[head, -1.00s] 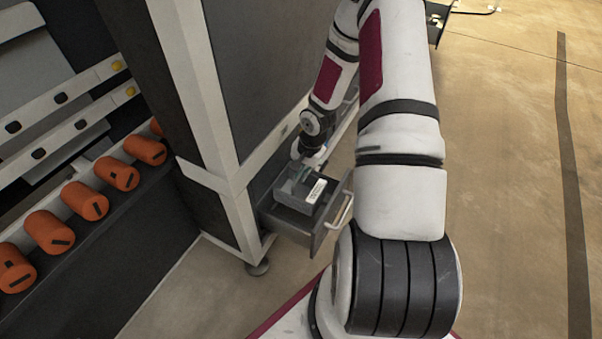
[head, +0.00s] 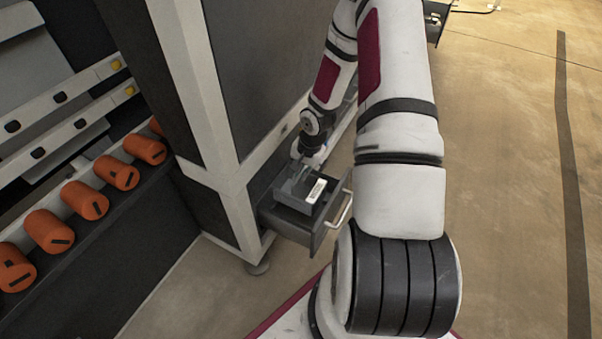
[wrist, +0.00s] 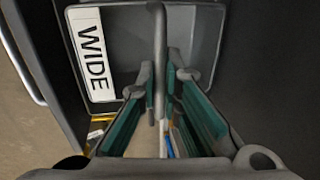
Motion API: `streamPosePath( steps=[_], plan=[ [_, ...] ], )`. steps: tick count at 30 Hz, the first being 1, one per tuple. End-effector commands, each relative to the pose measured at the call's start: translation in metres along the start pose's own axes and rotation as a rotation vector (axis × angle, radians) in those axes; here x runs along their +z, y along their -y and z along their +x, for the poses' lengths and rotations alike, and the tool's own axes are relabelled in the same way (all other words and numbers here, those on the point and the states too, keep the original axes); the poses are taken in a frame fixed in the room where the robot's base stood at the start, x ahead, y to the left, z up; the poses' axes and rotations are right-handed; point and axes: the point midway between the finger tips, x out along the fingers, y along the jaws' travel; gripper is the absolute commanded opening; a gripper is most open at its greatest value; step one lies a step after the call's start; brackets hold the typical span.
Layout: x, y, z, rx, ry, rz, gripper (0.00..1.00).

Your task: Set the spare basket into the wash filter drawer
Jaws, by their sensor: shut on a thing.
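The spare basket (wrist: 197,40) is a grey open box with a thin upright handle (wrist: 159,45) and a white label reading WIDE. My gripper (wrist: 161,80) has teal-lined fingers and is shut on the basket's handle. In the head view the basket (head: 300,200) shows its white label and sits within the outline of the pulled-out wash filter drawer (head: 291,229). I cannot tell whether it rests on the drawer floor. My gripper (head: 306,166) is above the basket's back part, its fingertips small and partly hidden there.
The drawer's pale bar handle (head: 339,210) faces right. The washer's white corner post (head: 215,110) stands left of the drawer. Several orange knobs (head: 84,200) line the left machine. The floor on the right (head: 510,200) is clear.

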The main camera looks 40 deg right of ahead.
Motion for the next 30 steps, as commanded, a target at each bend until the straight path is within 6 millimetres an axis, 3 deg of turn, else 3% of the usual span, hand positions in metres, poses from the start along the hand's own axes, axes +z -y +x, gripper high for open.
streamPosePath(
  steps=[30],
  plan=[
    [0.0,-0.004,0.023,0.0,-0.001,0.0,0.0]
  ],
)
